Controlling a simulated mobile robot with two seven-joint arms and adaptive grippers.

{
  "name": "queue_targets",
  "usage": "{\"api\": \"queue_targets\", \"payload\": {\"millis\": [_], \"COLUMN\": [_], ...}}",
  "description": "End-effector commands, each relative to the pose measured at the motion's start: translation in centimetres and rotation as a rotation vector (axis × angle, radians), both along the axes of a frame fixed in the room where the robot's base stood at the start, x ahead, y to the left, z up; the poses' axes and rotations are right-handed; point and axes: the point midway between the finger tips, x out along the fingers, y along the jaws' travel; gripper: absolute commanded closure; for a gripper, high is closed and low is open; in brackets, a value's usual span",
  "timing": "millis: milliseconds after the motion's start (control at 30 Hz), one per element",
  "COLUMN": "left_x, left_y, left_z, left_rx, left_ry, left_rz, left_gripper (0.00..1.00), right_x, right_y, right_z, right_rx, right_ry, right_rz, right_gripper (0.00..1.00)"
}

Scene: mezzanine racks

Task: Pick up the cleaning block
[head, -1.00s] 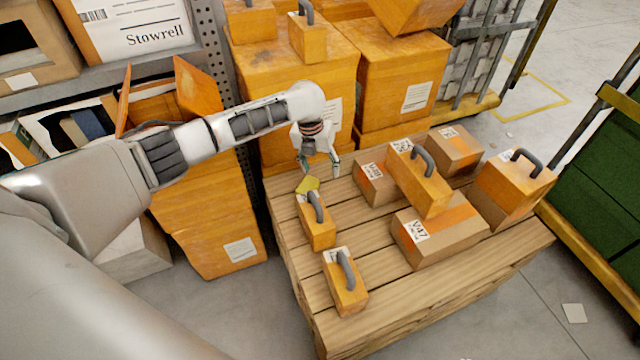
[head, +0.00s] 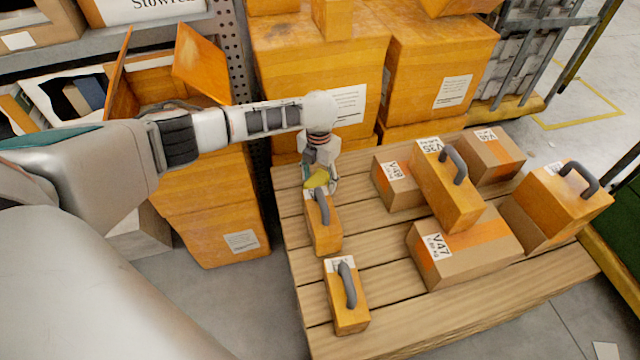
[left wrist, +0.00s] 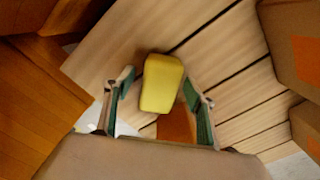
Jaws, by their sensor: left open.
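The cleaning block is a small yellow block (head: 317,178) at the far left part of the wooden pallet (head: 300,262), by the far end of an orange case with a grey handle (head: 323,228). My left gripper (head: 320,184) is above it, pointing down, and partly covers it in the head view. In the left wrist view the yellow block (left wrist: 161,83) lies ahead and between the open green-padded fingers (left wrist: 160,104), with space on both sides. Whether the block rests on the pallet or on the case is hard to tell. My right gripper is not in view.
A second handled case (head: 347,300) stands nearer on the pallet. Cardboard boxes (head: 462,250) and more handled cases (head: 450,190) fill the right side. Large orange crates (head: 320,75) stand close behind the pallet. Bare slats lie between the case and the boxes.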

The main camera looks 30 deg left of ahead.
Motion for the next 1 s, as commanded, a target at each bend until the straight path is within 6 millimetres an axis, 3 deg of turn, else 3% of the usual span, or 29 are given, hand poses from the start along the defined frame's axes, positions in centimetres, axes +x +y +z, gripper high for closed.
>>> {"api": "queue_targets", "payload": {"millis": [267, 433, 767, 867, 1000], "left_x": [0.2, 0.1, 0.1, 0.2, 0.5], "left_y": [0.0, 0.0, 0.0, 0.0, 0.0], "left_z": [-0.1, -0.1, 0.0, 0.8, 3.6], "left_rx": [0.000, 0.000, 0.000, 0.000, 0.000], "left_ry": [-0.005, -0.004, -0.003, -0.006, -0.015], "left_rz": [0.000, 0.000, 0.000, 0.000, 0.000], "left_gripper": [0.44, 0.86, 0.90, 0.90, 0.90], "right_x": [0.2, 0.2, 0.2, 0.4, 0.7], "right_y": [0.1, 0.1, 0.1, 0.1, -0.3], "right_z": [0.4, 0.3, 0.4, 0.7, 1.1], "right_rx": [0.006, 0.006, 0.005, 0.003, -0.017], "right_ry": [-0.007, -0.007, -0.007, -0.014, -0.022], "right_rz": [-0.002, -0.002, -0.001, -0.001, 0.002], "right_gripper": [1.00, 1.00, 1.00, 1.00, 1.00]}}
